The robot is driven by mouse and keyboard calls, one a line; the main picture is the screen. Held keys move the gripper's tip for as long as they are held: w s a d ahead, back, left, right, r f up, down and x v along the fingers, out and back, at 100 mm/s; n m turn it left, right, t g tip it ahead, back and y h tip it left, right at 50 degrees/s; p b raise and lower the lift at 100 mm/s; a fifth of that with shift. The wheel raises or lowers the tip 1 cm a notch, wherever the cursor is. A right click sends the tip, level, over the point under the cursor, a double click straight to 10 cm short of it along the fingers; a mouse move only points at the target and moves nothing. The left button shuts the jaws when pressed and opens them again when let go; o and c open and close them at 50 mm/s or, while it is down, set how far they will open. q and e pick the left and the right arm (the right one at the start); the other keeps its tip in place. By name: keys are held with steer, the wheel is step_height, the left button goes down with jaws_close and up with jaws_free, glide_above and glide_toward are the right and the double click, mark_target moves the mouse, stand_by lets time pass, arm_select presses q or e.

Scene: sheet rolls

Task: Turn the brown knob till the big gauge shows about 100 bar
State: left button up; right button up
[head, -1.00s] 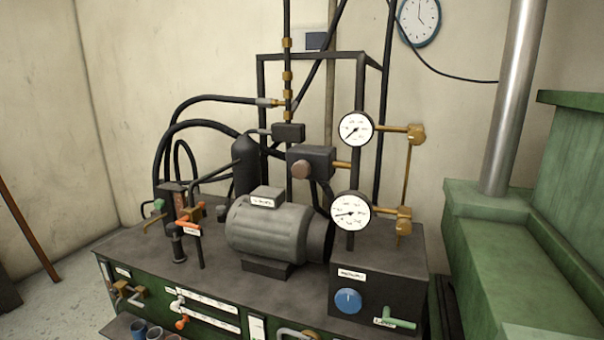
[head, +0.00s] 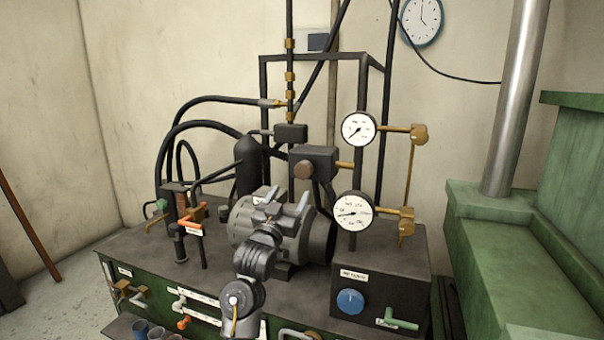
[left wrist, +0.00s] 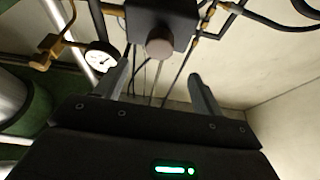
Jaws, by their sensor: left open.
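The brown knob (head: 303,170) sits on the front of a dark block (head: 325,162) above the motor. It also shows in the left wrist view (left wrist: 159,46), ahead of and between my fingers. The lower gauge (head: 354,211) looks slightly larger than the upper gauge (head: 358,129). The lower needle points left, the upper one to the lower left; the scale numbers are too small to read. My left gripper (head: 287,198) is open and empty, in front of the motor and below the knob, apart from it. My right gripper is not in view.
The grey motor (head: 245,225) is partly hidden behind my left arm. A blue knob (head: 350,301) and a green lever (head: 400,324) are on the dark box at the front right. Black hoses (head: 185,127) and an orange-handled valve (head: 190,223) stand at the left.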

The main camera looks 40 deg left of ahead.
mark_target(302, 172)
arm_select(q)
steer(key=p+x, duration=0.3)
steer(key=x, duration=0.6)
steer(key=shift+w+r+p, duration=0.1)
steer(key=shift+p, duration=0.2)
steer(key=shift+w+a+r, duration=0.15)
steer(key=shift+w+a, duration=0.05)
steer(key=shift+w, duration=0.45)
steer(key=shift+c, duration=0.2)
steer(key=c, duration=1)
